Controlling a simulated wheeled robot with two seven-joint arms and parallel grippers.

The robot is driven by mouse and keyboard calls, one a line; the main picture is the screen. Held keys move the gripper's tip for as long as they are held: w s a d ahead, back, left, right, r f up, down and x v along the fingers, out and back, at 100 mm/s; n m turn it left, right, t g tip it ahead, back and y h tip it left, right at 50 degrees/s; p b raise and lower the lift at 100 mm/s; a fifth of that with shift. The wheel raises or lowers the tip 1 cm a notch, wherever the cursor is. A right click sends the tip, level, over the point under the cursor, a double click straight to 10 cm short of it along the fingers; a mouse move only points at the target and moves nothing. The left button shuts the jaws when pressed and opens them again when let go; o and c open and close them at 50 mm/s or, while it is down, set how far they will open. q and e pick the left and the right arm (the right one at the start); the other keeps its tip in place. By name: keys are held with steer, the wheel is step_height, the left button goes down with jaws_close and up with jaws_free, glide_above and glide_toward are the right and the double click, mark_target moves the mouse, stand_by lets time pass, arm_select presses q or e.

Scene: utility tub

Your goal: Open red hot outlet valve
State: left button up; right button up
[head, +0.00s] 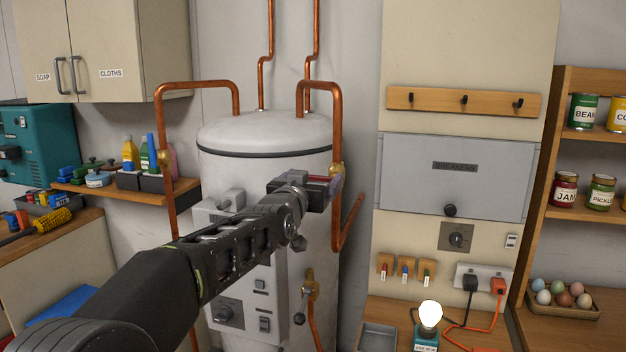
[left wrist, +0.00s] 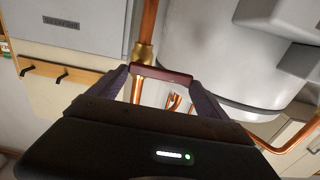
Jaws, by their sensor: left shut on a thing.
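The red hot outlet valve's lever (left wrist: 160,73) shows dark red between my fingertips in the left wrist view. Its brass body (left wrist: 145,52) sits on a vertical copper pipe. In the head view the brass body (head: 337,172) is at the right side of the white tank (head: 265,133). My left gripper (head: 322,187) is shut on the red lever, also seen in the left wrist view (left wrist: 165,78). The lever appears to lie across the pipe, but the gripper hides much of it. My right gripper is out of view.
Copper pipes (head: 348,225) run close beside my left gripper. Another brass valve (head: 165,160) is on the left pipe, and a lower one (head: 308,289) is on the tank's front. A grey breaker panel (head: 455,177) is on the right wall. A lit bulb (head: 430,316) stands below it.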

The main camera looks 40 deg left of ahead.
arm_select(q)
steer(key=c, duration=0.7)
steer(key=shift+f+n, duration=0.15)
steer(key=shift+n, duration=0.15)
steer(key=d+f+n+b, duration=0.1)
steer(key=n+b, duration=0.1)
steer(key=n, duration=0.3)
steer(key=f+n+b, duration=0.1)
steer(key=n+b, duration=0.1)
steer(key=n, duration=0.4)
steer(key=w+d+f+n+b, duration=0.1)
steer(key=f+n+b, duration=0.1)
steer(key=n, duration=0.4)
steer(key=shift+d+f+b, duration=0.1)
steer(key=shift+d+b, duration=0.2)
steer(key=shift+b, duration=0.05)
steer(key=shift+n, duration=0.4)
steer(key=o, duration=1.9)
